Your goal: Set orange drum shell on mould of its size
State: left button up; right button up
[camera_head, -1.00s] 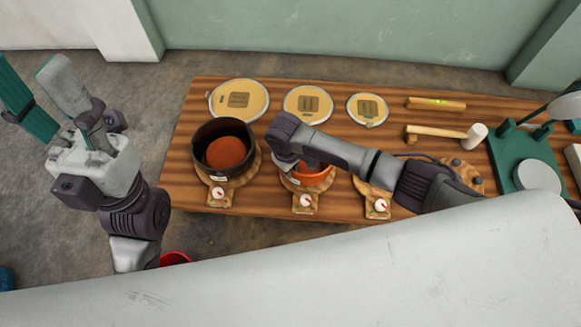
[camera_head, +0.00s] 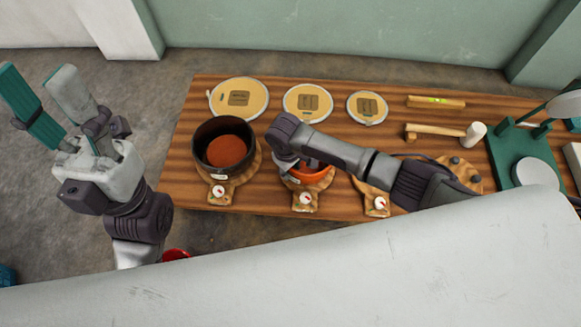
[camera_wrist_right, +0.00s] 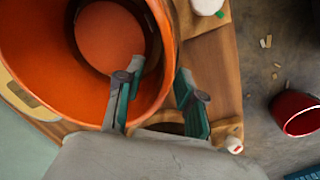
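The orange drum shell (camera_head: 318,178) sits at the middle wooden mould (camera_head: 304,204), partly hidden by my right wrist. In the right wrist view its wide orange interior (camera_wrist_right: 45,75) and rim fill the upper left. My right gripper (camera_wrist_right: 158,88) is open astride the shell's wall, one finger inside and one outside, with a gap visible between them. How fully the shell is seated cannot be seen. My left gripper (camera_head: 52,100) is open and empty, off the table's left side, fingers pointing up.
A black shell (camera_head: 205,142) stands on the left mould (camera_head: 222,192). The right mould (camera_head: 376,203) lies partly under my right arm. Three round drum heads (camera_head: 239,98), a mallet (camera_head: 440,134) and a green press (camera_head: 510,150) are on the table. A red bucket (camera_wrist_right: 297,113) is on the floor.

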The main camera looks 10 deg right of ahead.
notch_tip(320, 180, up, 12)
jog(key=shift+s+a, duration=0.3)
jog(key=shift+a, duration=0.15)
dwell(0.5)
